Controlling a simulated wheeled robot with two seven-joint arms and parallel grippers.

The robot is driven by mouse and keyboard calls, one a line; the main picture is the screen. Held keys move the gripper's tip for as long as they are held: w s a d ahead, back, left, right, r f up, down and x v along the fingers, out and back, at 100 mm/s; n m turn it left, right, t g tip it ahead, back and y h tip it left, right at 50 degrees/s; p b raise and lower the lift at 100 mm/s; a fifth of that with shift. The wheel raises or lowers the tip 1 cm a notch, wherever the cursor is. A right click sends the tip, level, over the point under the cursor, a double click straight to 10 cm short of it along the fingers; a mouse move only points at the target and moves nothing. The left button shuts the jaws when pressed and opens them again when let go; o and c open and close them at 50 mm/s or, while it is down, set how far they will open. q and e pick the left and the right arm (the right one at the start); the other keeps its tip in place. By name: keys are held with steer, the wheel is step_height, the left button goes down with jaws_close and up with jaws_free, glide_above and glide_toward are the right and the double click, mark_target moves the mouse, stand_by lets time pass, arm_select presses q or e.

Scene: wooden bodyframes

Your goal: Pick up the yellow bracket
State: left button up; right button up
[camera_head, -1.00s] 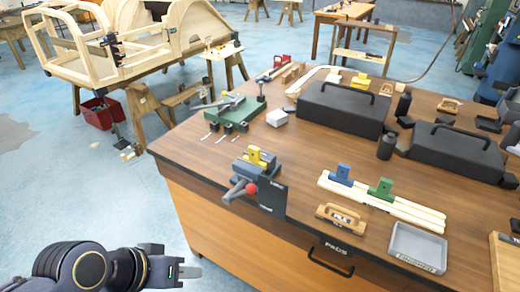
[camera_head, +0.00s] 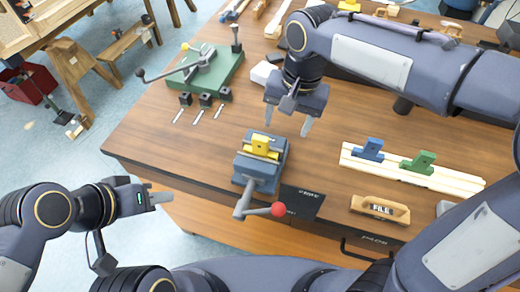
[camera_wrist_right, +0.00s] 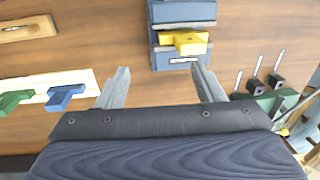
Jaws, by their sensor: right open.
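The yellow bracket (camera_head: 261,145) sits in the jaws of a blue-grey vise (camera_head: 257,172) near the table's front edge. It also shows in the right wrist view (camera_wrist_right: 186,42), beyond the fingertips and toward the right finger. My right gripper (camera_head: 288,124) is open and empty, above the table just behind and to the right of the vise. Its two fingers show apart in the right wrist view (camera_wrist_right: 160,78), with nothing between them. My left gripper (camera_head: 160,198) is off the table's front left edge, away from the bracket; its fingers look close together, but their gap is unclear.
The vise handle with a red knob (camera_head: 278,209) juts toward the front. Blue (camera_head: 369,149) and green (camera_head: 418,163) brackets stand on pale wooden strips to the right. A wooden file holder (camera_head: 380,209) lies in front of them. A green fixture (camera_head: 207,72) stands at the back left.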

steer(key=h, duration=0.1)
glide_above(260, 138)
step_height(260, 138, down, 2)
steer(key=shift+s, duration=0.15)
step_height(260, 138, down, 8)
steer(key=shift+r+p, duration=0.25)
steer(key=shift+p, duration=0.3)
steer(key=shift+c, duration=0.4)
steer(key=shift+w, duration=0.2)
steer(key=c, duration=1.2)
steer(key=shift+r, duration=0.1)
steer(key=shift+c, duration=0.2)
